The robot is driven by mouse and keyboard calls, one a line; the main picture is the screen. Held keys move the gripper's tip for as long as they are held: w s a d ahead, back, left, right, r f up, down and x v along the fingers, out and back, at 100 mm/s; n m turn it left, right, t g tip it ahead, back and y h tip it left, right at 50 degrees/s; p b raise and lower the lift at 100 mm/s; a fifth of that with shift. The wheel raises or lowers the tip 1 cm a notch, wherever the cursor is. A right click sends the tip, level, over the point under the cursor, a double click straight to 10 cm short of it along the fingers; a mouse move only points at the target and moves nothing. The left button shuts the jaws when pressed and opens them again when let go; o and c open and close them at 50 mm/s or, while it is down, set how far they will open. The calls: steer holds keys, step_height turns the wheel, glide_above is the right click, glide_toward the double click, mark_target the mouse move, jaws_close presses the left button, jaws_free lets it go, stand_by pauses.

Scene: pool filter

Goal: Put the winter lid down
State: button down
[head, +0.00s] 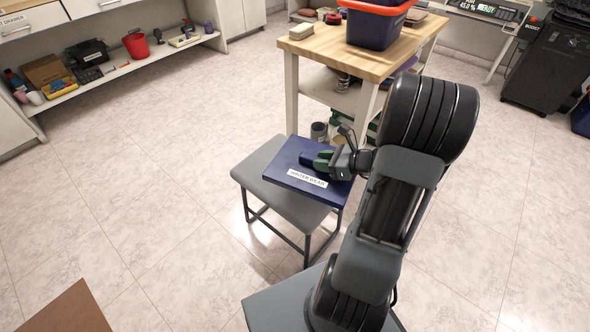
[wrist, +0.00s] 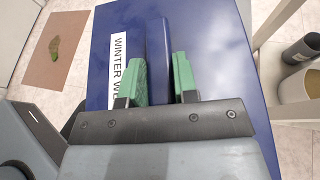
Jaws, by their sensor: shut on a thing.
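The winter lid (head: 283,160) is a flat dark blue panel with a white label that reads "WINTER WEAR" in part. It lies level at the grey stool (head: 262,188), over its right part, and its right edge sticks out past the seat. I cannot tell whether it rests on the seat or is just above it. My gripper (head: 318,160) is shut on the lid's raised blue handle. In the wrist view the lid (wrist: 222,55) fills the middle, and the green fingers of my gripper (wrist: 158,80) stand on both sides of the handle ridge.
A wooden-topped table (head: 330,45) behind the stool carries a dark blue bin with an orange rim (head: 375,28). Grey cylinders (wrist: 303,70) stand to the right in the wrist view. A brown mat (head: 68,312) lies at lower left. The tiled floor left of the stool is clear.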

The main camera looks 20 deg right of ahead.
mark_target(307, 156)
steer(key=w+f, duration=0.1)
steer(key=w, duration=0.1)
steer(key=w+a+f+b, duration=0.1)
steer(key=w, duration=0.1)
steer(key=w+f+b, duration=0.1)
steer(key=w, duration=0.1)
steer(key=shift+w+a+f, duration=0.3)
steer(key=shift+w+a, duration=0.05)
steer(key=w+f+b, duration=0.2)
steer(key=f, duration=0.1)
steer(key=w+f+b, duration=0.1)
steer(key=w, duration=0.1)
steer(key=shift+a+f, duration=0.25)
steer(key=shift+a, duration=0.1)
steer(key=shift+w+a+f, duration=0.1)
steer(key=shift+w+f, duration=0.2)
steer(key=shift+f, duration=0.2)
steer(key=shift+w+f+b, duration=0.1)
steer(key=shift+f+b, duration=0.75)
steer(key=shift+f, duration=0.65)
steer(key=shift+f, duration=0.1)
steer(key=shift+f, duration=0.15)
steer(key=c, duration=0.9)
jaws_free()
